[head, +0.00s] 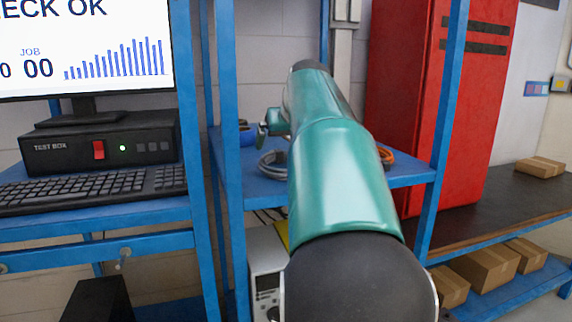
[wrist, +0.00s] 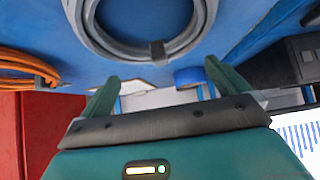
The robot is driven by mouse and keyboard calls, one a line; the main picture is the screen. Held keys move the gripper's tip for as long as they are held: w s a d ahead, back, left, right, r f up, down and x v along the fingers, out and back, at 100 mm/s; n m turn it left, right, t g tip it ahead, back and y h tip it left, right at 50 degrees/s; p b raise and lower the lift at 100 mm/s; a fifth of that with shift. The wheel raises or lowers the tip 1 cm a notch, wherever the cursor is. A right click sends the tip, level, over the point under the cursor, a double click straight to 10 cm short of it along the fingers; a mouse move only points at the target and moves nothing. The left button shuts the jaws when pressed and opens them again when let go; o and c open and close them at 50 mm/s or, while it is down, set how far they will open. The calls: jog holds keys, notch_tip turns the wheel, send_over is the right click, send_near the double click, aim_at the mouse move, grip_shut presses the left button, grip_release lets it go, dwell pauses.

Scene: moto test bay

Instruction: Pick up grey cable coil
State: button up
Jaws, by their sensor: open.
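The grey cable coil (wrist: 120,43) lies on a blue shelf (wrist: 55,40), at the top of the wrist view and partly cut off there. A dark tie (wrist: 157,50) binds it. In the head view the coil (head: 271,165) shows left of my arm, which hides part of it. My gripper (wrist: 161,77) is open, its two green fingers spread with nothing between them. In the wrist view the fingertips appear just below the coil, apart from it. One finger of my gripper (head: 263,135) shows above the coil in the head view.
An orange cable (wrist: 28,70) lies on the same shelf, at the left of the wrist view. A small blue object (wrist: 187,76) sits near the coil. Blue rack posts (head: 226,150) flank the shelf. A black test box (head: 105,145) stands at left, a red cabinet (head: 430,100) behind right.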

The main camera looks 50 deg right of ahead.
aim_at(280, 151)
jog(key=x, duration=0.6)
jog(key=shift+s, duration=0.1)
jog(key=shift+c, duration=0.4)
jog(key=c, duration=0.7)
